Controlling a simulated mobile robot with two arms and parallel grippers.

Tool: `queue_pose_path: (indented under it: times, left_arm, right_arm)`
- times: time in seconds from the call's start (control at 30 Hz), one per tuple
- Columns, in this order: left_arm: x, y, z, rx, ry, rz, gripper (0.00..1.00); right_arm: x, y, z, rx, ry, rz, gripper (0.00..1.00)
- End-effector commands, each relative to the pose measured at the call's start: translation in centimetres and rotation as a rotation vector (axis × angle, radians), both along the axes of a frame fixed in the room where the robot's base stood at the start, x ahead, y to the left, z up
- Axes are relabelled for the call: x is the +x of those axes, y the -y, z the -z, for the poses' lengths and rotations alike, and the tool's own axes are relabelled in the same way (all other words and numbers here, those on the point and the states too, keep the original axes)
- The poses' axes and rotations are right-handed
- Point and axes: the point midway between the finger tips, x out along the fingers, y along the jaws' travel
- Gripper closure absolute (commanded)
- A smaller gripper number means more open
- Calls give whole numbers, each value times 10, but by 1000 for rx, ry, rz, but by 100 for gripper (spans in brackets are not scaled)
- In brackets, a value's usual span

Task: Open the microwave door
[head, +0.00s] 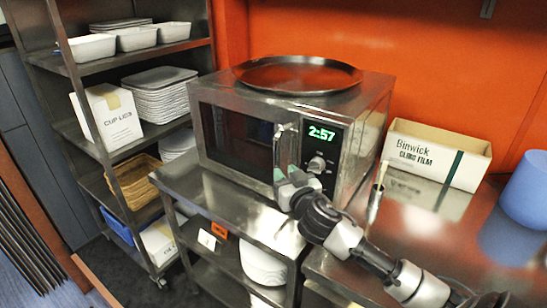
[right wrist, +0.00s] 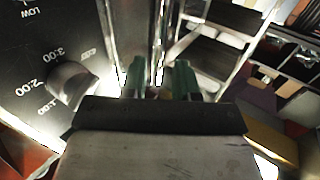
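The microwave (head: 292,130) stands on a steel shelf unit, its door (head: 235,140) closed flat against the front. A vertical metal handle (head: 277,143) runs along the door's right edge, beside the control panel with a green 2:57 display. My right gripper (head: 284,179) is at the lower part of this handle. In the right wrist view its green fingertips (right wrist: 158,78) stand close together on either side of the handle (right wrist: 156,40) and look shut on it; the exact contact is partly hidden. My left gripper is not in view.
A round dark tray (head: 298,74) lies on top of the microwave. A white carton (head: 437,152) and a blue container (head: 526,190) stand on the counter at right. A rack (head: 128,62) with dishes stands at left. The floor in front of the rack looks clear.

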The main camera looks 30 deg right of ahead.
Motion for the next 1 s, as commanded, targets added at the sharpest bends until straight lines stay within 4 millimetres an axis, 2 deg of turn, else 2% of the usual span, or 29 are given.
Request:
queue_pose_path:
  times: [0.2,0.4,0.6,0.83,0.87,1.0]
  left_arm:
    - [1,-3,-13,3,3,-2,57]
    - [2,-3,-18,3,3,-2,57]
    - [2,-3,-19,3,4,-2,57]
    - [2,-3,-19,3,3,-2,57]
    - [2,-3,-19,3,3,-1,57]
    - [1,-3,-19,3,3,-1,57]
  right_arm:
    - [44,9,-3,-1,0,3,71]
    - [70,14,-2,-1,-1,2,71]
    - [80,16,0,-1,-2,1,71]
    - [80,16,1,-1,-2,1,71]
    - [80,16,1,-1,-2,1,72]
    - [80,16,1,-1,-2,1,94]
